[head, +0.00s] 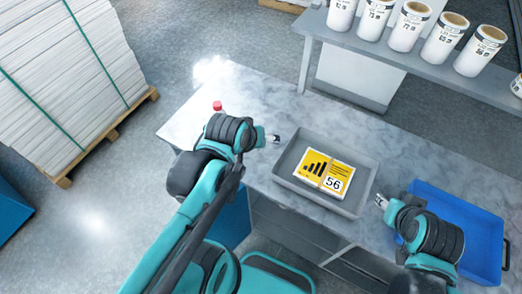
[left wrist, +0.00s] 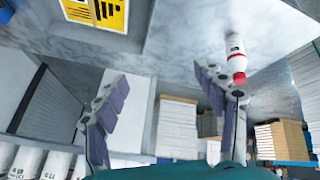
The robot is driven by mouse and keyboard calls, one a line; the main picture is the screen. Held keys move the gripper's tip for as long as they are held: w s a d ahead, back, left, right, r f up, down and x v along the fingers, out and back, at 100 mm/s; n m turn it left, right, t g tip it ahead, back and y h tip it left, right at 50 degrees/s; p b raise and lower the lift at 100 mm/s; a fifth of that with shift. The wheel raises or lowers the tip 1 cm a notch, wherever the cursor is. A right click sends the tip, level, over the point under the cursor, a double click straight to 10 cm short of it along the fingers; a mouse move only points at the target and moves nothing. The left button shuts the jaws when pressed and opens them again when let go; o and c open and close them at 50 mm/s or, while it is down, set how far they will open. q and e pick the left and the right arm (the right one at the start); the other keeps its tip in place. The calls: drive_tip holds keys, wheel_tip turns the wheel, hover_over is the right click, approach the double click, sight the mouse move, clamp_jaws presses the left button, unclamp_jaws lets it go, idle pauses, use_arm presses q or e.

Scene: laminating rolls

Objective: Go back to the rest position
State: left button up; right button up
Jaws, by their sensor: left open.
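My left gripper (head: 274,139) is above the marble-topped table, just left of the grey tray, and it is empty. In the left wrist view its two fingers (left wrist: 160,80) are spread apart with nothing between them. My right gripper (head: 381,201) is between the grey tray and the blue tray; it is too small to tell its opening. A red-capped object (head: 217,105) stands on the table behind my left wrist. In the left wrist view a white and red bottle (left wrist: 236,60) appears beyond one finger; I cannot tell whether they touch.
The grey tray (head: 283,179) holds a yellow and white sheet (head: 325,175) marked 56. A blue tray (head: 455,195) lies at the right. Several white rolls (head: 409,28) stand on a raised shelf (head: 350,40) at the back. Stacked sheets (head: 70,75) on a pallet stand left.

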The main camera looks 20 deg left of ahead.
use_arm(q)
drive_tip(key=s+d+m, duration=0.1)
drive_tip(key=m, duration=0.1)
drive_tip(key=s+d+m, duration=0.1)
drive_tip(key=s+m, duration=0.1)
drive_tip(key=shift+d+f+m, duration=0.15)
drive_tip(key=shift+m, duration=0.25)
drive_tip(key=shift+f, duration=0.1)
